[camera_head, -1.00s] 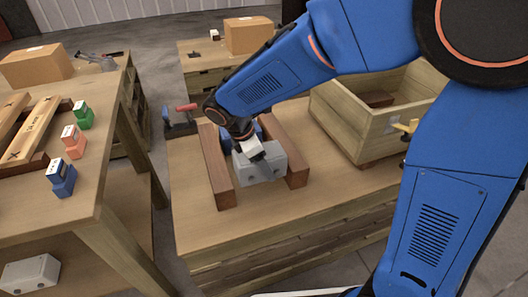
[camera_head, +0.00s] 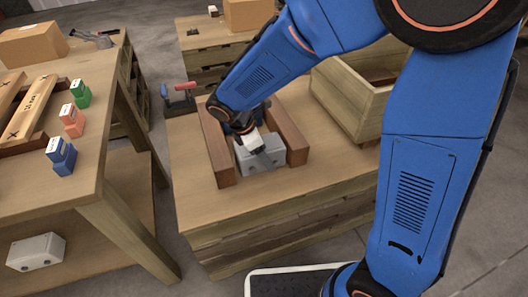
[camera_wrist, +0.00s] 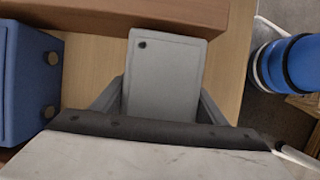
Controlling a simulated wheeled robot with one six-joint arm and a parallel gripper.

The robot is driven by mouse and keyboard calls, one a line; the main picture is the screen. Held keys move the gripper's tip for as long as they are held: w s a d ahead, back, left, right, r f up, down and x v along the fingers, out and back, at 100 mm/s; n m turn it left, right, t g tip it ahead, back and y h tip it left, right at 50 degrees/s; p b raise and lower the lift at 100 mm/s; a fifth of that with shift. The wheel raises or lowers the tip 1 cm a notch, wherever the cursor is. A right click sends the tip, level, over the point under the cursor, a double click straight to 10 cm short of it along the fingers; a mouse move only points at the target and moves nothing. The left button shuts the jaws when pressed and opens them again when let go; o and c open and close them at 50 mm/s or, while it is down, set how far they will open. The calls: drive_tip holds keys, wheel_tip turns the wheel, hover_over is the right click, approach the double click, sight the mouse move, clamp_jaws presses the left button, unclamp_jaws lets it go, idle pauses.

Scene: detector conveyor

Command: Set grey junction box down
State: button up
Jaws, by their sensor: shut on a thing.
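The grey junction box (camera_head: 262,161) is between two dark brown wooden bars, a left bar (camera_head: 217,150) and a right bar (camera_head: 290,137), on a wooden workbench (camera_head: 270,198). My gripper (camera_head: 259,146) reaches down from behind and is shut on the box. In the wrist view the box (camera_wrist: 166,75) shows its pale face between the two grey fingers (camera_wrist: 160,98). I cannot tell whether its underside touches the bench top. A blue block with round knobs (camera_wrist: 28,85) lies beside it in the wrist view.
An open wooden crate (camera_head: 345,98) stands at the bench's back right. A red-handled clamp (camera_head: 182,92) is at the back left. The left table (camera_head: 90,170) holds coloured blocks, and another grey box (camera_head: 36,251) is on its lower shelf. The bench front is clear.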

drive_tip(key=o, duration=2.1)
drive_tip(key=shift+f, duration=0.1)
drive_tip(key=shift+c, duration=0.2)
drive_tip(key=v, duration=1.2)
